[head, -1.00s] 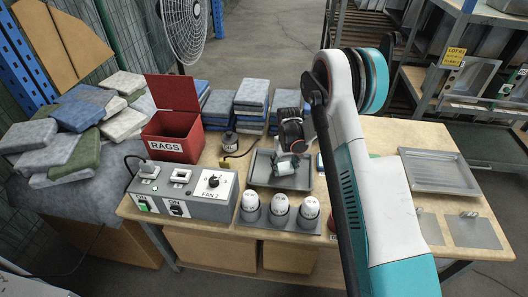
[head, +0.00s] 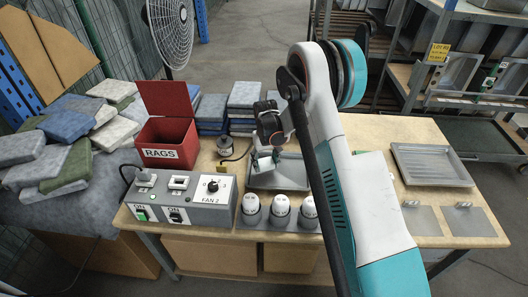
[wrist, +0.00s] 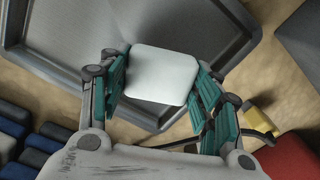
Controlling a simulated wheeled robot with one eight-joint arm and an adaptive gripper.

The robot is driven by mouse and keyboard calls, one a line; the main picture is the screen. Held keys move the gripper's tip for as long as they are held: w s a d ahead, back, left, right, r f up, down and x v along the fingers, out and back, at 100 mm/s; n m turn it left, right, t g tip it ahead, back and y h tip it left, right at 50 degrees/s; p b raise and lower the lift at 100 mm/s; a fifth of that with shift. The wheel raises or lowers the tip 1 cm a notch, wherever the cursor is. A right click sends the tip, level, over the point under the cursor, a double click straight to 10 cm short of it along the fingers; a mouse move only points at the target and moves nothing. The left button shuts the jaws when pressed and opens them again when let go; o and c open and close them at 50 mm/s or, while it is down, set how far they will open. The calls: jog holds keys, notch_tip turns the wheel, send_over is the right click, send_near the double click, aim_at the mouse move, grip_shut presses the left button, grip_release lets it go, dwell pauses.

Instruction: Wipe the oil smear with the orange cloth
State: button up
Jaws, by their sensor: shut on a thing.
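My gripper (head: 266,161) is over the left part of the dark grey tray (head: 292,181) in the middle of the bench. In the wrist view its green fingers (wrist: 162,82) are closed on the sides of a pale, rounded-square thing (wrist: 163,66). What this thing is I cannot tell; it looks white, not orange. The tray (wrist: 72,28) fills the upper part of the wrist view behind it. I cannot make out an orange cloth or an oil smear in either view. My arm hides part of the bench right of the tray.
A red RAGS bin (head: 168,134) with its lid up stands left of the tray. A switch box (head: 180,201) and several white-capped containers (head: 281,206) line the front. Another tray (head: 432,166) and flat plates (head: 468,221) lie right. Folded cloth stacks (head: 241,103) stand behind.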

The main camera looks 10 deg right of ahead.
jog(key=shift+w+a+r+p, duration=0.15)
jog(key=shift+r+p, duration=0.15)
jog(key=shift+r, duration=0.5)
jog(key=shift+r+p, duration=0.65)
jog(key=shift+r, duration=1.15)
